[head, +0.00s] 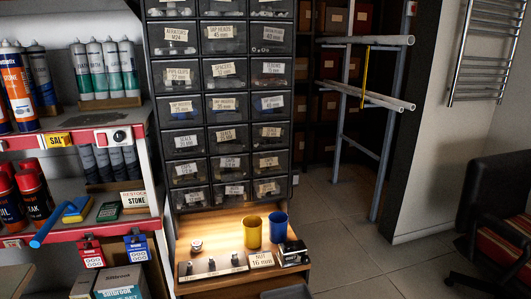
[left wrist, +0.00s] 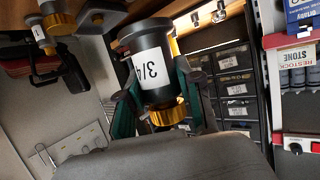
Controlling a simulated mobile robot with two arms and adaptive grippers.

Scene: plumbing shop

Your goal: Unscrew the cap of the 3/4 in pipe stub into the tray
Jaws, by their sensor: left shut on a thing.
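In the left wrist view, a black pipe stub (left wrist: 151,42) with an upside-down white 3/4 label (left wrist: 151,67) hangs from a wooden surface at the top of the picture. A gold-coloured cap (left wrist: 170,113) sits on its lower end. My left gripper (left wrist: 165,109) has its fingers on both sides of the cap and is shut on it. The cap still meets the stub; I cannot tell how far it is threaded. Neither gripper shows in the head view. I cannot identify the tray in either view.
Other capped stubs (left wrist: 60,19) stand close by at the upper left of the wrist view. In the head view, a wooden ledge (head: 215,222) under labelled drawers (head: 225,75) holds a yellow cup (head: 252,232), a blue cup (head: 278,227) and small fittings.

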